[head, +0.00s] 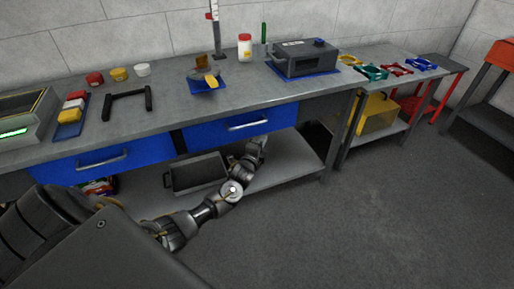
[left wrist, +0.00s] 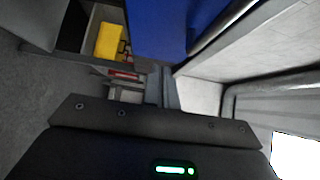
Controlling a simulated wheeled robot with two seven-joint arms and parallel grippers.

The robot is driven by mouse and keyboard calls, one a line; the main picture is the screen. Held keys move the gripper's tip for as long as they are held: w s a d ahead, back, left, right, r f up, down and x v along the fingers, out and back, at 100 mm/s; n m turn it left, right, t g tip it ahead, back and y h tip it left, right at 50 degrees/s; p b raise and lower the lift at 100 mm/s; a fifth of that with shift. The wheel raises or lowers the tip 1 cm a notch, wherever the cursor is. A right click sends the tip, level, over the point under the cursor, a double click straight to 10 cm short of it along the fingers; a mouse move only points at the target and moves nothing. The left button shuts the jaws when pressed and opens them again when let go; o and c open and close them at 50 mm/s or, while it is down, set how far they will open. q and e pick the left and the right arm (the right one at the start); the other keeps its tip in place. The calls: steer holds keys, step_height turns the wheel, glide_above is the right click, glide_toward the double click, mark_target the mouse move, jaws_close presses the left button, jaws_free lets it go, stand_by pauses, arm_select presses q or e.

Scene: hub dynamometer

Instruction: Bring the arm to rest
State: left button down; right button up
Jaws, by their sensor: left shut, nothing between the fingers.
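My left arm (head: 205,211) reaches in from the lower left of the head view, in front of the workbench. My left gripper (head: 261,142) is at its far end, small and pale, below the right blue drawer (head: 247,123) and in front of the lower shelf. It is shut and empty. In the left wrist view a dark housing with a green light (left wrist: 175,170) fills the bottom, and a blue drawer front (left wrist: 158,30) is close at the top. My right gripper is in neither view.
The workbench top (head: 170,118) holds a dark grey box (head: 303,58), a black handle-shaped part (head: 127,103) and small coloured items. A grey tray (head: 197,174) lies on the lower shelf. A yellow box (head: 375,115) sits under the side table. The floor at right (head: 390,220) is clear.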

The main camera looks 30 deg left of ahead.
arm_select(q)
steer(key=s, duration=0.5)
steer(key=shift+d+f, duration=0.1)
steer(key=shift+d, duration=0.15)
steer(key=shift+f, duration=0.1)
